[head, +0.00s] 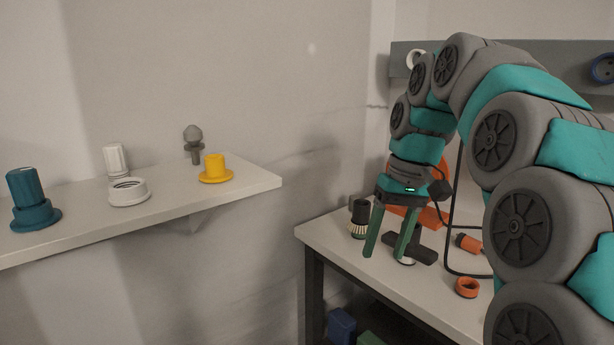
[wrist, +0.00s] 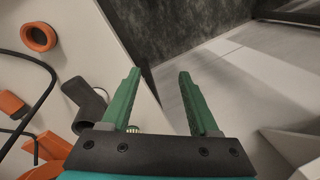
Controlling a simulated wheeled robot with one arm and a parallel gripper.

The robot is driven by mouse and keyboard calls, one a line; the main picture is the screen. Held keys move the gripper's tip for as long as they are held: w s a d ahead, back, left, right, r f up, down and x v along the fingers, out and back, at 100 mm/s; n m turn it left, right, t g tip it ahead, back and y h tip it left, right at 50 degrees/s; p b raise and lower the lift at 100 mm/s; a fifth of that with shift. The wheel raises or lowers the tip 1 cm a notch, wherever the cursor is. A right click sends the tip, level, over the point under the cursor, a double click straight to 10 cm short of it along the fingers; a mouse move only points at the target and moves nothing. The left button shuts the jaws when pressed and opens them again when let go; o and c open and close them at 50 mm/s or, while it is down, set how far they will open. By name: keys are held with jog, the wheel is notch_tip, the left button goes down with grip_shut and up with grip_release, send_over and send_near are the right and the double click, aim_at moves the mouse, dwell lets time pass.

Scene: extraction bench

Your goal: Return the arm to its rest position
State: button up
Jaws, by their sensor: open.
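My gripper (head: 384,255) points down over the front left part of the bench (head: 330,233) in the head view. Its two green fingers are apart, with nothing held between them. In the wrist view my gripper (wrist: 159,73) is also open, with the bench edge and the floor beyond its fingertips. My arm arches in from the right of the head view. A dark grey handle-like part (head: 424,252) lies on the bench close by the right finger, partly hidden; it also shows beside the left finger in the wrist view (wrist: 85,100).
A dark knob with a ribbed base (head: 358,221) stands left of my gripper. An orange ring (head: 467,287), an orange cylinder (head: 468,243) and a black cable (head: 449,240) are to the right. The wall shelf (head: 255,181) at left bears teal, white, grey and yellow parts.

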jog(key=s+f, duration=0.6)
jog(key=s, duration=0.3)
jog(key=s+d+f+m+g+h, duration=0.1)
jog(key=s+f, duration=0.6)
jog(key=s, duration=0.3)
jog(key=s+f+m+h, duration=0.1)
jog(key=s+f, duration=0.6)
jog(key=s, duration=0.3)
jog(key=shift+s+d+f, duration=0.15)
jog(key=shift+s+f, duration=0.05)
